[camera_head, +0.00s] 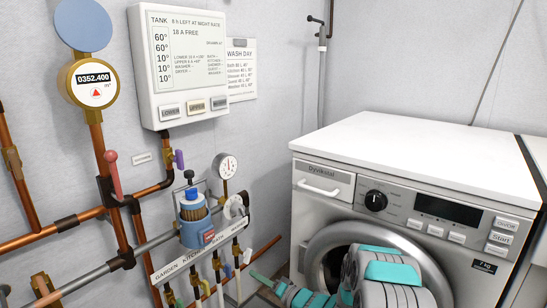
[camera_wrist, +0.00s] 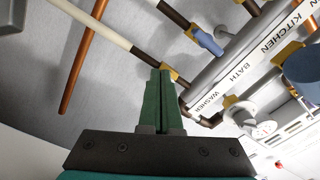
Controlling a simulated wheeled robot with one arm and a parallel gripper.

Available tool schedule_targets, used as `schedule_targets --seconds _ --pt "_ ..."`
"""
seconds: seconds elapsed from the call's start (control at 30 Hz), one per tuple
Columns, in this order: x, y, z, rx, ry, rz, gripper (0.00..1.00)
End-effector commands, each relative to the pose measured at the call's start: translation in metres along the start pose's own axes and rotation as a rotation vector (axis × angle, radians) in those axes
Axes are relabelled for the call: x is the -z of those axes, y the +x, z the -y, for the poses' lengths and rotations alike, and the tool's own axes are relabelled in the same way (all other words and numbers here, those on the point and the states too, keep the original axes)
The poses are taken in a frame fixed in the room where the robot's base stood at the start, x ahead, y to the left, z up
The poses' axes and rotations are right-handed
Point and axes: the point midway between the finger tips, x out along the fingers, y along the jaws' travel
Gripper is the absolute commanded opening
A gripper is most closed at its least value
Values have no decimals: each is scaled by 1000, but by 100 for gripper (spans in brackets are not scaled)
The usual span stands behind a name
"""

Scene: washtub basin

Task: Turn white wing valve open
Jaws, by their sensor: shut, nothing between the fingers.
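A white wing valve (camera_head: 247,257) appears to hang at the right end of the label strip, under the washer label, small and hard to make out in the head view. My gripper (camera_head: 257,277) is shut and empty, its green fingers just below and right of that end. In the wrist view the shut fingers (camera_wrist: 163,75) point at the pipe outlets beside the washer label. They may hide part of the valve there.
The label strip (camera_head: 199,246) carries several outlets. A blue-capped canister (camera_head: 193,208) and a round gauge (camera_head: 227,166) stand above it. Copper pipes run along the left wall. A washing machine (camera_head: 372,210) stands close on the right, behind my arm.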

Motion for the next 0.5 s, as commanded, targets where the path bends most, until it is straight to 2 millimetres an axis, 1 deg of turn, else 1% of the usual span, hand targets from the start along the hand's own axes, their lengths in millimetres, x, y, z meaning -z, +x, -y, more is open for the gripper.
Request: schedule_targets --seconds 0.1,0.2,0.33,0.5 --pt "0 -14 -1 -4 2 0 0" --pt "0 -23 -1 -4 3 0 0" --pt "-1 -28 0 -2 3 1 0" --pt "-1 -28 0 -2 2 1 0"
